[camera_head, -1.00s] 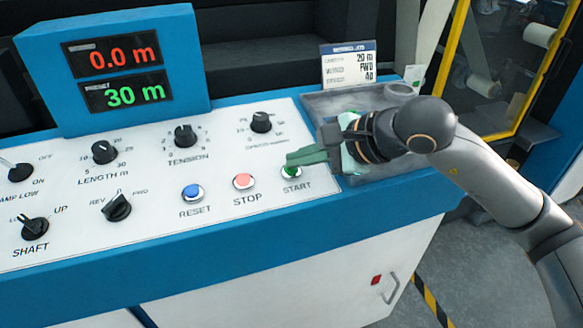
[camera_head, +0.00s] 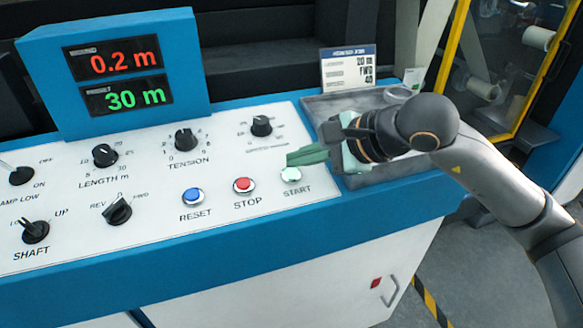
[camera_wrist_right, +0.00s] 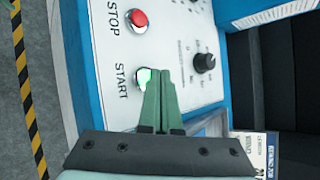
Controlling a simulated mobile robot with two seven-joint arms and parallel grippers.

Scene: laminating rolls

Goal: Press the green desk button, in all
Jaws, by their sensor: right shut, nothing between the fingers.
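The green START button (camera_head: 291,174) is at the right of the white panel and looks lit, pale green-white. In the wrist view, the START button (camera_wrist_right: 144,76) shows bright green and white beside my fingertips. My right gripper (camera_head: 290,159) is shut and empty, its green fingers pointing left just behind and above the button. The fingers also show in the wrist view (camera_wrist_right: 160,75), partly over the button's edge. I cannot tell whether they touch it. The red STOP button (camera_head: 244,185) and blue RESET button (camera_head: 193,196) sit to its left. My left gripper is not in view.
A display (camera_head: 118,70) reads 0.2 m in red and 30 m in green. Several black knobs, such as TENSION (camera_head: 186,138), stand on the panel. A grey tray (camera_head: 322,108) and a small sign card (camera_head: 348,68) are at the right.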

